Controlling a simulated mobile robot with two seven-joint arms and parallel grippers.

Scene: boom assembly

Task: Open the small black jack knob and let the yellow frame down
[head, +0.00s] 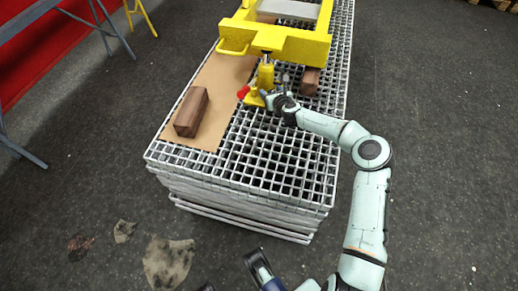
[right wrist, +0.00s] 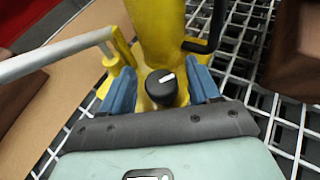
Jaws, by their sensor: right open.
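The yellow frame (head: 275,42) is held up over the grating table, with the yellow jack (head: 265,76) standing under its near crossbar. The small black jack knob (right wrist: 162,87) with a white mark sits low on the jack's near side in the right wrist view. My right gripper (head: 266,95) is at the jack's foot. In the right wrist view its blue fingers (right wrist: 162,92) are open, one on each side of the knob. A gap seems to remain on both sides; contact cannot be told. The knob is hidden in the head view.
A brown block (head: 191,112) lies on a cardboard sheet (head: 212,84) left of the jack. Another brown block (head: 310,80) is to its right. A red-tipped jack handle (head: 243,92) sticks out left. The near grating (head: 270,160) is clear.

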